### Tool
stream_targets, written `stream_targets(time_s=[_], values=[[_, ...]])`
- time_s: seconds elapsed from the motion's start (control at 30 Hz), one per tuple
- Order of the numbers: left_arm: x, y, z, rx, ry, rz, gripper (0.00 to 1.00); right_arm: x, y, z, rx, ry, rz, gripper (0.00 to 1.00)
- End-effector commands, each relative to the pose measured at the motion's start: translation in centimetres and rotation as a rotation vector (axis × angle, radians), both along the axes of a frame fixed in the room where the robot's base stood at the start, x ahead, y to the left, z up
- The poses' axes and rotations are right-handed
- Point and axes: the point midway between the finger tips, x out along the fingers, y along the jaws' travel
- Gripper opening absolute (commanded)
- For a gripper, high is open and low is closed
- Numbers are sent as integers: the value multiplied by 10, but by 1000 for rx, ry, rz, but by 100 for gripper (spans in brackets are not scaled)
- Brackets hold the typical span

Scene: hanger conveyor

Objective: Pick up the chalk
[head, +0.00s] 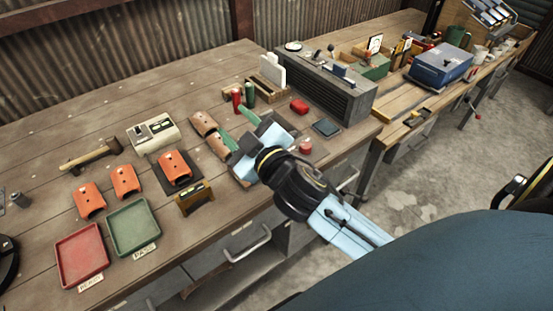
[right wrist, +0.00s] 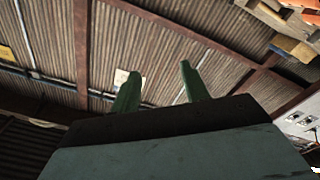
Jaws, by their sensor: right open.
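I cannot make out a piece of chalk for certain in either view. My right gripper (head: 233,121) is over the front middle of the wooden bench (head: 110,170), its two green fingers spread apart and pointing away from me. In the right wrist view the fingers (right wrist: 158,70) stand apart with nothing between them. The gripper and its wrist hide part of the bench beneath. My left gripper is not in view.
Left of the gripper are orange curved parts (head: 88,200), a red tray (head: 80,255), a green tray (head: 133,228) and a hammer (head: 90,153). Behind it are red and green cylinders (head: 237,100). A grey long box (head: 322,86) stands to the right.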

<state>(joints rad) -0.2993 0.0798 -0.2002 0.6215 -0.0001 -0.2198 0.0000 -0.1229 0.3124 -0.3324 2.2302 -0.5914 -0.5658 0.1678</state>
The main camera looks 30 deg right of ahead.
Motion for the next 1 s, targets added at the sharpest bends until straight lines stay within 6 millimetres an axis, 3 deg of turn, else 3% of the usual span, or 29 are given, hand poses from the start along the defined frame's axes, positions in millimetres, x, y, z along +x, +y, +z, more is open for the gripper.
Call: stream_targets(time_s=[0.03,0.1,0.23,0.37,0.43,0.53,0.67,0.8,1.0], values=[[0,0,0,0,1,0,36,10,14,25,-64,-120,69,45],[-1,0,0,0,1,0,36,16,41,56,-165,-290,188,45],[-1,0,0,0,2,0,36,10,93,90,-386,-555,445,45],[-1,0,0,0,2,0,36,-4,137,87,-651,-729,733,45],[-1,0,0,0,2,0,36,-10,150,72,-810,-777,898,45],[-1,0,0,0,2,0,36,-13,152,39,-1050,-778,1131,45],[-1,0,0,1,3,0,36,-5,119,-10,-1371,-642,1419,45],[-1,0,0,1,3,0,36,14,44,-44,-1676,-326,1662,45],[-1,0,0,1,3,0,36,29,-61,-45,-1901,184,1821,45]])
